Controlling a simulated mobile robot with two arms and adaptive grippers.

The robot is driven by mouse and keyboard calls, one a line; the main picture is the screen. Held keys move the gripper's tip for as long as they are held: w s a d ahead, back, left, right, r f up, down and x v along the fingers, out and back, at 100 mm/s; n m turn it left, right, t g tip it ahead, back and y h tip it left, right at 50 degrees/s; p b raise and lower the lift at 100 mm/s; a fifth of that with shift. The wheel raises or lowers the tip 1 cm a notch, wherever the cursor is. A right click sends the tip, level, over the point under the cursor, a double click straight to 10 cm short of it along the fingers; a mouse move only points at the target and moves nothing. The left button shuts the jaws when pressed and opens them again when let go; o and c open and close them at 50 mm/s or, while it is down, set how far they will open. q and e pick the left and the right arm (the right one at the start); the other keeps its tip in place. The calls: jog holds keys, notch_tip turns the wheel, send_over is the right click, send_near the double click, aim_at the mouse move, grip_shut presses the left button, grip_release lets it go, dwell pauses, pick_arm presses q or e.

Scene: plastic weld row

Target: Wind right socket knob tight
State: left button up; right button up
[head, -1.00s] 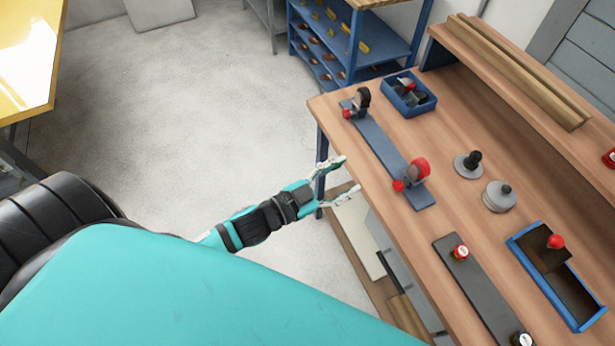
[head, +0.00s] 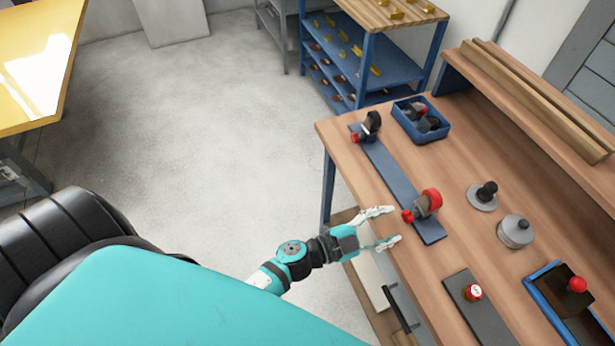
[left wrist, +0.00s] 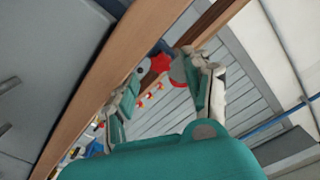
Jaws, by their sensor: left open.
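A blue-grey board (head: 385,172) on the bench carries two sockets. The right socket (head: 430,202) has a red ring and a red knob (head: 407,216) on its side facing me. The left socket (head: 372,123) holds a dark round part and has its own red knob (head: 356,138). My left gripper (head: 390,226) is open and empty at the bench's near edge, just short of the right knob. In the left wrist view a red star-shaped knob (left wrist: 160,63) appears beyond and between the open fingers (left wrist: 164,78), apart from them. My right gripper is out of view.
A blue bin (head: 421,121) with dark parts stands behind the board. Grey round parts (head: 515,232) stand to the right. A dark plate (head: 480,312) with a red-topped piece and a blue tray (head: 540,290) lie nearer. The floor on the left is clear.

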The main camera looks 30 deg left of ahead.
aim_at(404, 219)
pick_arm(q)
jog(key=x, duration=0.4)
jog(key=shift+r, duration=0.1)
jog(key=shift+a+n, duration=0.1)
jog(key=shift+n, duration=0.4)
jog(key=n, duration=0.1)
jog(key=n+b, duration=0.1)
jog(key=n, duration=0.1)
jog(key=shift+s, duration=0.2)
jog(key=n+b, duration=0.2)
jog(key=shift+w+f+n, duration=0.1)
jog(key=shift+f+n, duration=0.2)
jog(key=shift+n, duration=0.1)
jog(key=b+v, duration=0.1)
jog(key=v, duration=1.7)
jog(key=a+f+n+y, duration=0.2)
jog(key=f+y, duration=0.1)
jog(key=f, duration=0.8)
jog(key=a+f+n+g+y, duration=0.1)
jog(key=a+f+n+y, duration=0.1)
jog(key=f, duration=0.9)
jog(key=shift+a+n+g+y, duration=0.3)
jog(key=shift+a+n+y, duration=0.1)
jog(key=shift+y, duration=0.5)
jog(key=shift+w+r, duration=0.1)
